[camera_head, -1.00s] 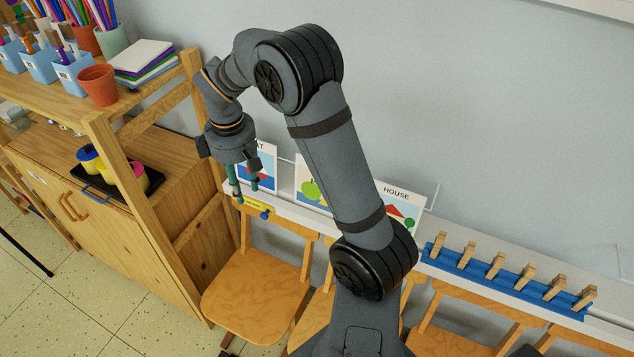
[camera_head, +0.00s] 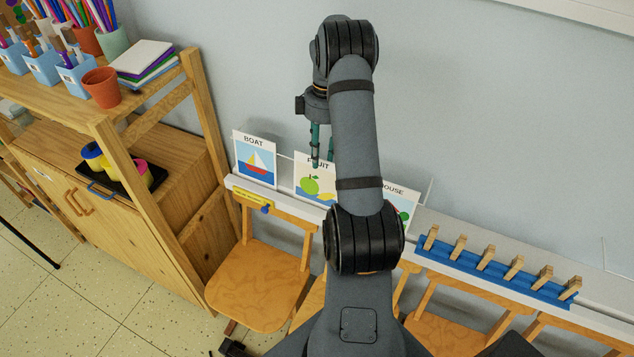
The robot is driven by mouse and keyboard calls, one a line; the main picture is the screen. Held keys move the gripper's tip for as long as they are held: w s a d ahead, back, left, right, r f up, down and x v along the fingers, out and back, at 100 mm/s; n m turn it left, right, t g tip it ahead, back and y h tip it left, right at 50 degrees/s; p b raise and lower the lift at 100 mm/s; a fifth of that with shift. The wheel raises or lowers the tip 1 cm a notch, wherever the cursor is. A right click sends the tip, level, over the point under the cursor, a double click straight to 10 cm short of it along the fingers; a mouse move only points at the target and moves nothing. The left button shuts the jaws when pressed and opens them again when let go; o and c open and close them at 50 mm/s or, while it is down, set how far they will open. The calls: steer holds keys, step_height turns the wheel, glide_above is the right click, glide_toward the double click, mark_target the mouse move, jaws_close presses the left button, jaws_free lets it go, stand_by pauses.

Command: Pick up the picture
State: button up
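Three picture cards stand in a row on a narrow white ledge (camera_head: 282,203) against the wall. The boat picture (camera_head: 255,160) is at the left and fully visible. The fruit picture (camera_head: 316,184), with a green apple, is in the middle and partly covered by my gripper and arm. The house picture (camera_head: 400,199) is at the right, mostly hidden behind my arm. My gripper (camera_head: 322,162) points down in front of the top of the fruit picture. One finger shows clearly, the other is partly behind my arm. Whether it touches the card cannot be told.
A blue rack (camera_head: 498,274) with several wooden clothespins sits on the ledge at the right. A yellow label strip (camera_head: 252,199) is on the ledge front. Wooden chairs (camera_head: 260,285) stand below. A wooden shelf (camera_head: 150,107) with pots and books is at the left.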

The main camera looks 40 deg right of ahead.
steer(key=shift+a+f, duration=0.15)
steer(key=shift+f, duration=1)
steer(key=c, duration=0.4)
steer(key=c, duration=0.3)
jaws_close()
